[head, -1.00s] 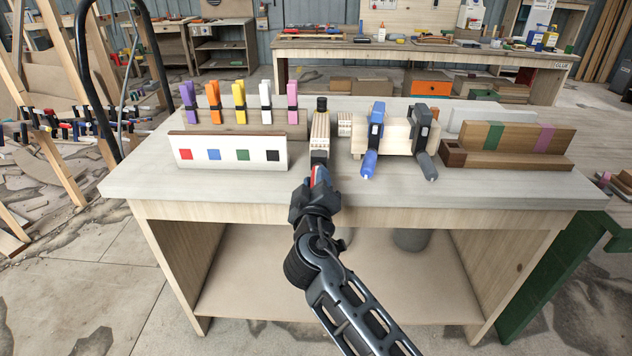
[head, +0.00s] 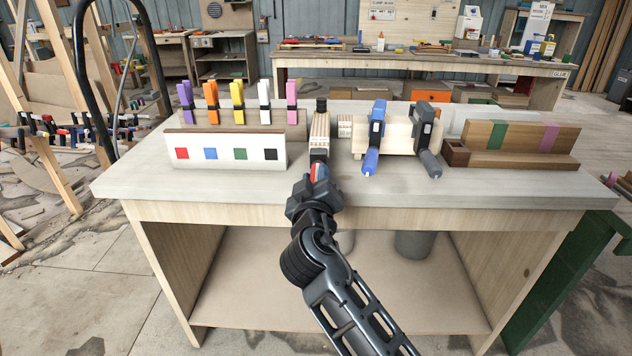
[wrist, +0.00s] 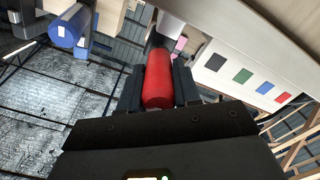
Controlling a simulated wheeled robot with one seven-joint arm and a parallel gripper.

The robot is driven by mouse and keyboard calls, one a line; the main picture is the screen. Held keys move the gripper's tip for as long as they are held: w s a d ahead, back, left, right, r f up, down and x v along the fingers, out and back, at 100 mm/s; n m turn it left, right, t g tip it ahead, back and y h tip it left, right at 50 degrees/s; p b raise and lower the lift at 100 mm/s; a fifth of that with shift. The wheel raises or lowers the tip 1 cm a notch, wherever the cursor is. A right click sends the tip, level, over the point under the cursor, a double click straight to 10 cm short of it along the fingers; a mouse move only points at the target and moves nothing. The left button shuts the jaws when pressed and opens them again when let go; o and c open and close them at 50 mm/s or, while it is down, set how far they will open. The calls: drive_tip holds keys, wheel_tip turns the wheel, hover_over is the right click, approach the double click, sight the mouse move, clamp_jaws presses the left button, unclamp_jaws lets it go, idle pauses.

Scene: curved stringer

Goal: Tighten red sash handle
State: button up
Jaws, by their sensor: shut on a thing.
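The red handle (wrist: 157,80) sits between the two dark fingers of my gripper (wrist: 158,90) in the wrist view, and the fingers are shut on it. In the head view, a small part of the red handle (head: 317,172) shows above my gripper (head: 317,182), at the bench's front edge. The handle lines up with a dark-ended clamp (head: 321,105) at a pale laminated wood piece (head: 319,130). To its right, a blue clamp (head: 376,130) and a grey-black clamp (head: 424,130) sit on a pale wood block (head: 398,136). How tight the red clamp is cannot be seen.
A white board with coloured squares (head: 226,167) and a row of coloured clamps (head: 238,95) stand left on the workbench (head: 480,190). Wooden blocks with green and purple bands (head: 520,133) lie right. The blue handle (wrist: 67,27) hangs close in the wrist view.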

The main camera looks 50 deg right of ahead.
drive_tip(key=o, duration=1)
drive_tip(key=shift+a, duration=0.15)
drive_tip(key=shift+s+a+f, duration=0.1)
drive_tip(key=shift+s+a, duration=0.15)
drive_tip(key=shift+a, duration=0.05)
drive_tip(key=b+v, duration=0.1)
drive_tip(key=v, duration=0.5)
drive_tip(key=shift+s+a+b, duration=0.3)
drive_tip(key=shift+b, duration=0.05)
drive_tip(key=shift+a, duration=0.1)
drive_tip(key=shift+b+v, duration=0.95)
drive_tip(key=shift+v, duration=2.15)
